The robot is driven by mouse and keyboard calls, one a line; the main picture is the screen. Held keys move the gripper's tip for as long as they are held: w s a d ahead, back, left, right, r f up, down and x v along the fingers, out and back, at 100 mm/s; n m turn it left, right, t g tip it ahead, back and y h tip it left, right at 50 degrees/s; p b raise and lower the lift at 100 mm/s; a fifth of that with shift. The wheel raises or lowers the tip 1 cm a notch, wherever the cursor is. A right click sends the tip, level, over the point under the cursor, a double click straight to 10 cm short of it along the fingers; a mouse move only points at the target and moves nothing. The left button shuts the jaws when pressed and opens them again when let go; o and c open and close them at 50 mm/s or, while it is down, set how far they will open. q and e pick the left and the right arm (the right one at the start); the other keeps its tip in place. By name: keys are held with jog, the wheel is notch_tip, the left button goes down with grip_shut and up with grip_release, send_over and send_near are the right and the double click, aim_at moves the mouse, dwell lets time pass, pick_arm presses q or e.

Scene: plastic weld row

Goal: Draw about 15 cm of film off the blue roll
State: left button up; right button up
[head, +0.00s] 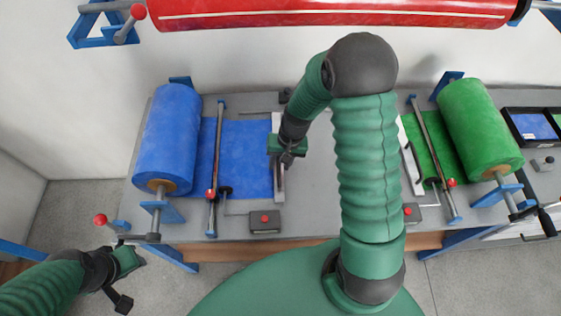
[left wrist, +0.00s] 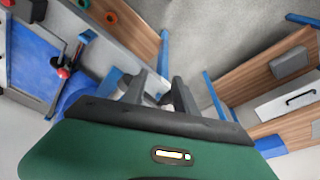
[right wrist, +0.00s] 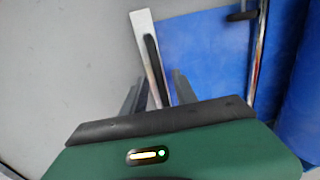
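The blue roll (head: 168,135) lies on its stand at the left of the bench. Its blue film (head: 245,160) runs flat to the right, under a thin rod with a red knob (head: 210,192), and ends at a pale strip (head: 276,122). The film also shows in the right wrist view (right wrist: 205,55). My right gripper (head: 281,178) is above the film's free end. In the right wrist view its fingers (right wrist: 157,92) are apart, with a narrow metal bar showing between them; contact cannot be told. My left gripper (head: 128,287) is open and empty, off the bench's front left; its fingers (left wrist: 158,88) are apart.
A green roll (head: 480,125) with green film is at the bench's right. A red roll (head: 330,10) hangs across the back. Small grey boxes with red buttons (head: 265,222) sit along the front edge. The grey bench middle (head: 310,210) is clear. My right arm hides part of it.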

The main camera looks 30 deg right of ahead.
jog(key=shift+a+r, duration=0.1)
jog(key=shift+a, duration=0.1)
jog(key=c, duration=0.5)
jog(key=shift+d, duration=0.1)
grip_shut()
jog(key=shift+d, duration=0.35)
jog(key=shift+w+a, duration=0.1)
jog(key=shift+a, duration=0.15)
jog(key=shift+d, duration=0.2)
